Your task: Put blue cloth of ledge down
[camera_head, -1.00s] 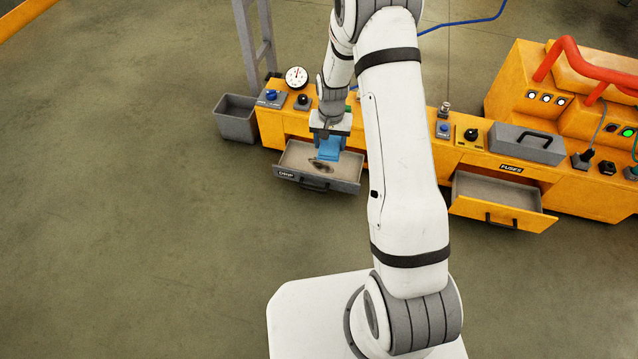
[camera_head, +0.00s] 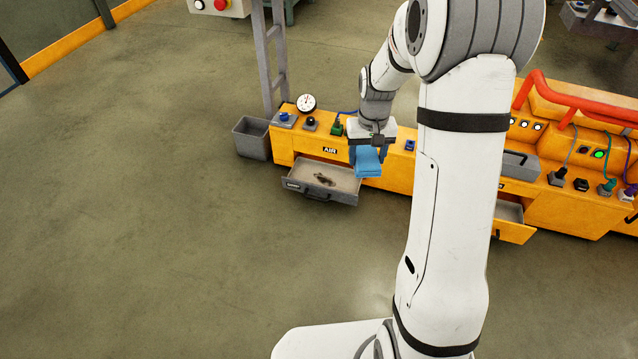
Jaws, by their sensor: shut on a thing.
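The blue cloth (camera_head: 368,162) is folded and hangs from my gripper (camera_head: 371,145), which is shut on it. The cloth is in the air just right of the open grey drawer and in front of the yellow ledge (camera_head: 398,170). The fingertips are partly hidden by the cloth. My arm covers part of the ledge on the right.
The grey drawer (camera_head: 296,188) stands open with a dark item (camera_head: 324,180) in it. A second open drawer (camera_head: 512,231) is at the right, partly behind my arm. A grey bin (camera_head: 252,139) stands at the ledge's left end. A gauge (camera_head: 306,103) and several knobs stand on the ledge. The floor in front is clear.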

